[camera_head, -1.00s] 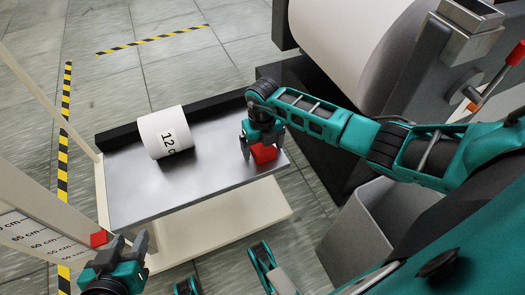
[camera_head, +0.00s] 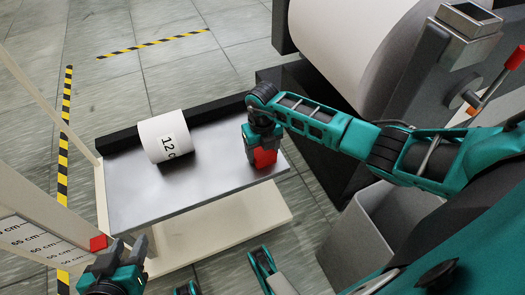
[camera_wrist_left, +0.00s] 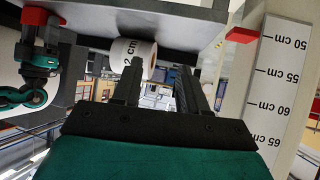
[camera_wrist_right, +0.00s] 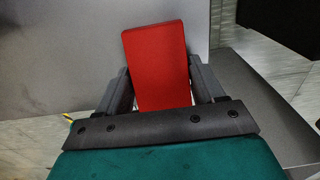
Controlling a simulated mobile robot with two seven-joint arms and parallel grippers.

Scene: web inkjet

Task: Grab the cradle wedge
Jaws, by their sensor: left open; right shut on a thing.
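The cradle wedge is a red block (camera_head: 265,158) at the right end of the grey cart top. My right gripper (camera_head: 261,150) is shut on it from above. In the right wrist view the red wedge (camera_wrist_right: 156,62) sits between the two fingers, its broad face toward the camera. Whether it still touches the cart top cannot be told. My left gripper (camera_head: 122,256) is open and empty at the lower left, in front of the cart. In the left wrist view its fingers (camera_wrist_left: 156,88) are apart with nothing between them.
A white paper roll (camera_head: 163,137) marked "12" lies on the cart top (camera_head: 150,195) against its black back edge. A height scale (camera_head: 40,243) with a red marker (camera_head: 98,242) stands at the left. A large roll (camera_head: 350,35) stands behind, and a grey bin (camera_head: 370,235) is at the right.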

